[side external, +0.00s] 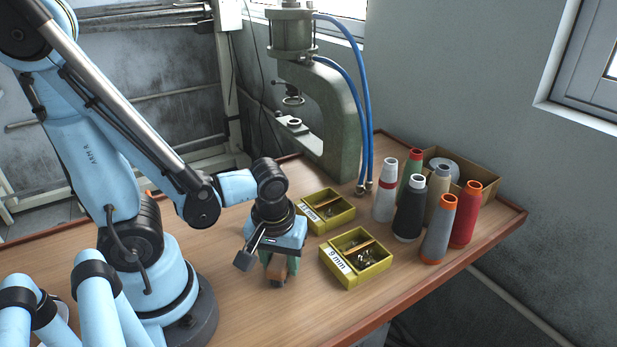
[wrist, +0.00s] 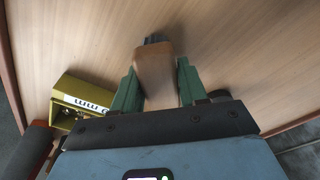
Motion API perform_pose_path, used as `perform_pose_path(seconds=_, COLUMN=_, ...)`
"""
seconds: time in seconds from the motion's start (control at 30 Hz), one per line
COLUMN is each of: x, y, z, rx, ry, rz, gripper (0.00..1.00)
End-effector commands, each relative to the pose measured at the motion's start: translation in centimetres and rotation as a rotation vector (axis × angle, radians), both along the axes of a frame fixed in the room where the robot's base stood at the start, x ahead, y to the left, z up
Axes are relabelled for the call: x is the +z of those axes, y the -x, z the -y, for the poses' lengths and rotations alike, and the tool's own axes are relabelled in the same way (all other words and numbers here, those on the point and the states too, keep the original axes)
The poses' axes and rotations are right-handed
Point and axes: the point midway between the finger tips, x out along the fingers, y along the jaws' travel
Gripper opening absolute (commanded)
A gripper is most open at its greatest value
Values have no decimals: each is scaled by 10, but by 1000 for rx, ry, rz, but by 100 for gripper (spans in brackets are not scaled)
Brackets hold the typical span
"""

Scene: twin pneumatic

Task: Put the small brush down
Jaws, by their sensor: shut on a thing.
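My gripper (side external: 279,268) points down over the wooden table, left of the yellow bins. Its green fingers also show in the wrist view (wrist: 155,88), shut on the small brush (wrist: 154,65). The brush has a tan wooden body with dark grey bristles at its end. It also shows below my gripper in the side view (side external: 277,282), bristles down. The bristle tip is at or just above the table; I cannot tell whether it touches. The upper part of the brush is hidden by my gripper.
Yellow bins stand close to the right: a 9 mm bin (side external: 356,258) and another behind it (side external: 326,211). Several thread cones (side external: 438,228), a cardboard box (side external: 480,176) and a green press (side external: 343,120) stand farther back. The table front (side external: 280,318) is clear.

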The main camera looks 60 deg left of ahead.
Motion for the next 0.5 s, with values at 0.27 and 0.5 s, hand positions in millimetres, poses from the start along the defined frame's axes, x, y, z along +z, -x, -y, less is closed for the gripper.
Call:
perform_pose_path(seconds=0.27, x=-1, y=0, z=0, rx=0, ry=0, rz=0, gripper=9)
perform_pose_path(seconds=0.5, x=-4, y=0, z=0, rx=0, ry=0, rz=0, gripper=58)
